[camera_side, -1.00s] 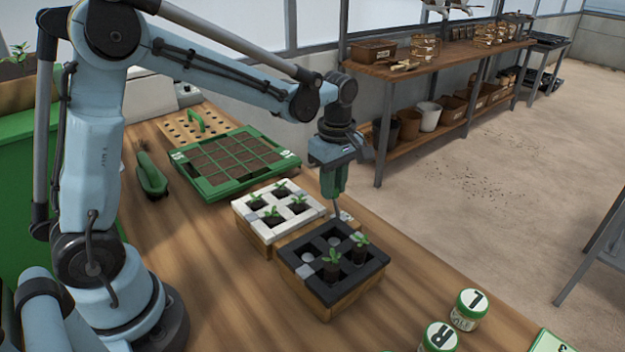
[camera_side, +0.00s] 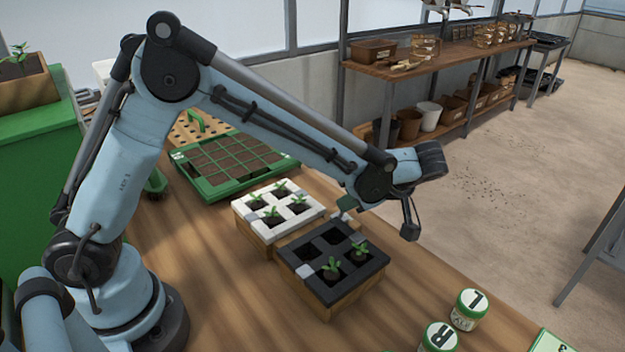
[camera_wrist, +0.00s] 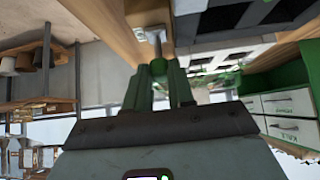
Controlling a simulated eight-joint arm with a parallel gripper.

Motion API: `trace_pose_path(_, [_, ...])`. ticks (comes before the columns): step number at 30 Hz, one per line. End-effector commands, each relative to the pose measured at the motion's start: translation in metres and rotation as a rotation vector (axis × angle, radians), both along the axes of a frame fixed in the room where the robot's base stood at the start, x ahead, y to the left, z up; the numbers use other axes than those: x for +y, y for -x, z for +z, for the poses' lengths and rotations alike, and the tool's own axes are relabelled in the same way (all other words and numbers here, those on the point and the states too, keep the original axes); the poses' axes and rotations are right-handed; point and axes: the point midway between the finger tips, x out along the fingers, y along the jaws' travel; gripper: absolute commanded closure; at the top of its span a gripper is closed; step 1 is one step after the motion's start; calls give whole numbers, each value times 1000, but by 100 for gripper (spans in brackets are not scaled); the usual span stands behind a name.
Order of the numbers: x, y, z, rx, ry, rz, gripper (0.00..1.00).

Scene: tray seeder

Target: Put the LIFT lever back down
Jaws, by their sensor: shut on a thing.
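The LIFT lever shows in the wrist view as a short grey metal bar (camera_wrist: 158,36) at the wooden side of a block. My gripper (camera_wrist: 158,68) has its green fingers closed around the lever's end. In the side view, my gripper (camera_side: 346,203) is low behind the black-topped block (camera_side: 310,288), mostly hidden by my forearm, and lies tilted over. The lever cannot be made out there. The black-topped block has two seedlings (camera_side: 360,252) in its right-hand cells; its other cells look dark and empty.
A white-topped block (camera_side: 243,222) with several seedlings stands right behind the black one. A green tray (camera_side: 205,188) of soil cells lies farther back. Two lidded jars (camera_side: 469,309) stand at the front right. The bench between the black block and the jars is clear.

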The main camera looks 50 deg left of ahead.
Motion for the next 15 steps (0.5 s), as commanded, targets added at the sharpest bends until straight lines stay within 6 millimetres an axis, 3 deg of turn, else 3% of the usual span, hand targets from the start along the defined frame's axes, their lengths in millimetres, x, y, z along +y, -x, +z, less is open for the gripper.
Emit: trace_pose_path(15, [-7,0,-4,0,-103,0,100])
